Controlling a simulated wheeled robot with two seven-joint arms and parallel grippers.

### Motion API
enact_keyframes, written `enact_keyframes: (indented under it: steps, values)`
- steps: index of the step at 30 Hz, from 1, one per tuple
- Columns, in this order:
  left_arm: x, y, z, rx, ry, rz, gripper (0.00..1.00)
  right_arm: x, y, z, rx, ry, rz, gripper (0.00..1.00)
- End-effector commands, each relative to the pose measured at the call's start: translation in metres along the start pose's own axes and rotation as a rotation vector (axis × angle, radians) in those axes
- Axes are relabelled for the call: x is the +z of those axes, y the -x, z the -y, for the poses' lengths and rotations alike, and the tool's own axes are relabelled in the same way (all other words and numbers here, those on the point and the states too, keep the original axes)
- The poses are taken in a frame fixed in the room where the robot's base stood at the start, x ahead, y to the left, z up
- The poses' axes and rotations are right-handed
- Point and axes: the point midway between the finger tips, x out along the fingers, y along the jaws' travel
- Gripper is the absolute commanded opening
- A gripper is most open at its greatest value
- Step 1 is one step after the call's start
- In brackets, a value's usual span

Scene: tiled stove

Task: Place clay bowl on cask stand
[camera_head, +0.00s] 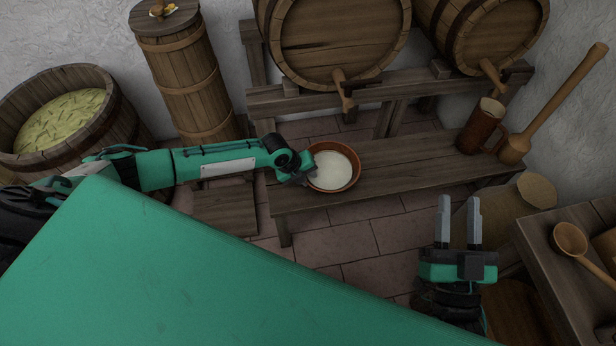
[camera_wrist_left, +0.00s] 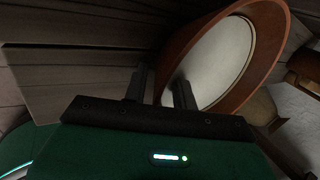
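The reddish-brown clay bowl (camera_head: 334,168), with white contents, is at the left end of a low plank in front of the casks. I cannot tell whether it rests on the plank or hangs just above it. My left gripper (camera_head: 306,173) is at its left side. In the left wrist view the bowl (camera_wrist_left: 235,65) shows its rim passing between the fingers of my left gripper (camera_wrist_left: 162,92); whether they clamp it is unclear. The cask stand (camera_head: 272,98) is a wooden frame under the casks. My right gripper (camera_head: 459,222) is open and empty at lower right.
Two casks (camera_head: 335,35) lie on the stand, their taps pointing forward. A brown mug (camera_head: 479,130) stands at the right of the low plank (camera_head: 405,180), near a long wooden mallet (camera_head: 560,105). A side table (camera_head: 555,245) with a ladle is at right. The plank's middle is clear.

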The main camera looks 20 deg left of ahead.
Motion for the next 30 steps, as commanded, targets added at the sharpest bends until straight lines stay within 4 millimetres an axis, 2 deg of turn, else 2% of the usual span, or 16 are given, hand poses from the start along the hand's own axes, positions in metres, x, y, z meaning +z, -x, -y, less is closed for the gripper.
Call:
enact_keyframes:
  steps: [11,17,24,30]
  values:
    - [0.000,0.005,0.001,0.000,0.000,0.001,0.27,0.002,0.000,0.001,0.001,-0.004,0.025,0.36]
    - [0.001,0.034,0.001,0.001,0.000,0.001,0.27,0.036,0.016,0.009,0.000,-0.035,0.219,0.36]
    - [0.000,0.078,0.001,0.001,0.000,0.000,0.27,0.078,0.048,0.022,-0.007,-0.073,0.485,0.36]
    - [0.001,0.107,0.001,0.000,-0.001,0.001,0.27,0.100,0.071,0.029,-0.012,-0.091,0.646,0.36]
